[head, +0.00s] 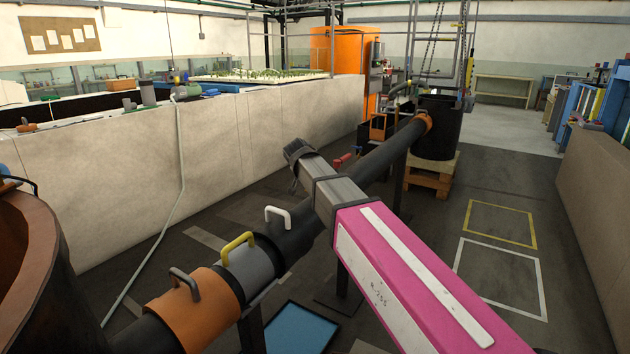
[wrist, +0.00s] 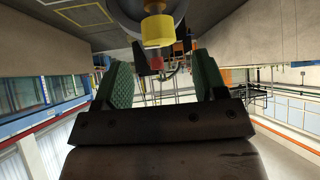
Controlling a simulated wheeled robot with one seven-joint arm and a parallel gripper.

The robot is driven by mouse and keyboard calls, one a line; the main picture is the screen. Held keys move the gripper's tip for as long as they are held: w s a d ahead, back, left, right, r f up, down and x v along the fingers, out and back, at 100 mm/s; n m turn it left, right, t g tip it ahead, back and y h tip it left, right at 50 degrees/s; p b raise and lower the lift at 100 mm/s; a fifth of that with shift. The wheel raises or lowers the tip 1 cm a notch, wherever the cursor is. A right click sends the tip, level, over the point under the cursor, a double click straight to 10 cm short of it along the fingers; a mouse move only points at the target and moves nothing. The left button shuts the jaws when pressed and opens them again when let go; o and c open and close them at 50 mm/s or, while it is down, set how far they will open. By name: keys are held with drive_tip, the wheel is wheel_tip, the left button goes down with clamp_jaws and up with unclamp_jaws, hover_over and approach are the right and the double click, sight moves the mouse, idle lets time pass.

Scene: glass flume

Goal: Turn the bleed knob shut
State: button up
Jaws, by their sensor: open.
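My gripper (head: 298,152) is at the end of my arm, above the black pipe (head: 385,150) in the head view; its fingers are hard to make out there. In the wrist view my gripper (wrist: 163,74) is open, with green pads apart and nothing between them. Beyond the fingertips are a short yellow cylinder (wrist: 158,31), below a rounded grey body, and a small red part (wrist: 157,63). Either may be the bleed knob; I cannot tell which. The head view shows a red lever-like part (head: 342,160) just past my gripper.
White (head: 278,215), yellow (head: 238,246) and grey (head: 184,283) U-shaped handles stand on the near pipe. A pale wall (head: 200,150) runs along the left. A blue tray (head: 300,330) lies below. The floor at right has marked squares (head: 500,275) and is clear.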

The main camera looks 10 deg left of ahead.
drive_tip(key=v, duration=0.5)
drive_tip(key=s+d+f+n+g, duration=0.1)
drive_tip(key=s+d+f+g, duration=0.1)
drive_tip(key=d+f, duration=0.75)
drive_tip(key=s+d+f+g, duration=0.2)
drive_tip(key=d+f, duration=0.7)
drive_tip(key=d, duration=0.2)
drive_tip(key=s+d+f+n+g+y, duration=0.1)
drive_tip(key=s+d+f+g, duration=0.3)
drive_tip(key=s+d+f, duration=1)
drive_tip(key=d+f, duration=0.2)
drive_tip(key=d, duration=0.1)
drive_tip(key=shift+s+g+y, duration=0.2)
drive_tip(key=shift+g+y, duration=0.2)
